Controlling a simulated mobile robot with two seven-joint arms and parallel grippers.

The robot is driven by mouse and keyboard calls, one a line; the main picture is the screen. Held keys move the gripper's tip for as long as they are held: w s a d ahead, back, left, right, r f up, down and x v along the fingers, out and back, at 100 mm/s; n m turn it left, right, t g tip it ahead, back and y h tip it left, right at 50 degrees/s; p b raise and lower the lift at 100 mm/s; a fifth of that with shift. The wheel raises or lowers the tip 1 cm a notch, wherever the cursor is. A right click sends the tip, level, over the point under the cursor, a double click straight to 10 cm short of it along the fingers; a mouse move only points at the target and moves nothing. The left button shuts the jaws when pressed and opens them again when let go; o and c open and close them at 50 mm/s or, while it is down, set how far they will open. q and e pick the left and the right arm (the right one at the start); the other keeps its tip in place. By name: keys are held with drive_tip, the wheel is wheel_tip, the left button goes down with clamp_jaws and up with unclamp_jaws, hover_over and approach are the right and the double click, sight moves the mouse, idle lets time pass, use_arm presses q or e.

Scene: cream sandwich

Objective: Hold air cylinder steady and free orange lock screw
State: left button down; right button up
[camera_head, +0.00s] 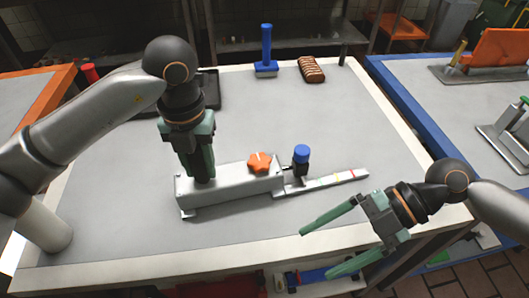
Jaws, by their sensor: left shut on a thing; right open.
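The air cylinder (235,194) is a long pale grey box-like body lying across the middle of the table. The orange lock screw (260,162) is a star-shaped knob on top of it, toward its right end. My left gripper (203,176) points down at the left part of the cylinder and is shut on it; its fingertips partly hide the top there. My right gripper (315,250) is open and empty, its fingers pointing left, near the table's front edge. It is apart from the cylinder and to the lower right of the screw.
A blue-topped black knob (301,154) stands right of the screw, beside a flat marked bar (335,180). A blue-handled tool (266,52) and a brown striped loaf-like item (311,69) sit at the back. A dark tray (211,90) lies back left. The table's right side is clear.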

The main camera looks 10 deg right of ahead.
drive_tip(key=w+a+r+m+h, duration=0.3)
drive_tip(key=w+r+m, duration=0.35)
drive_tip(key=w, duration=0.25)
drive_tip(key=m+t+h, duration=0.4)
drive_tip(key=m+h, duration=0.1)
drive_tip(key=m, duration=0.4)
approach(261, 160)
drive_tip(key=x, duration=0.7)
drive_tip(key=shift+a+f, duration=0.15)
drive_tip(key=shift+f, duration=0.2)
drive_tip(key=shift+c, duration=0.2)
drive_tip(key=c, duration=1.3)
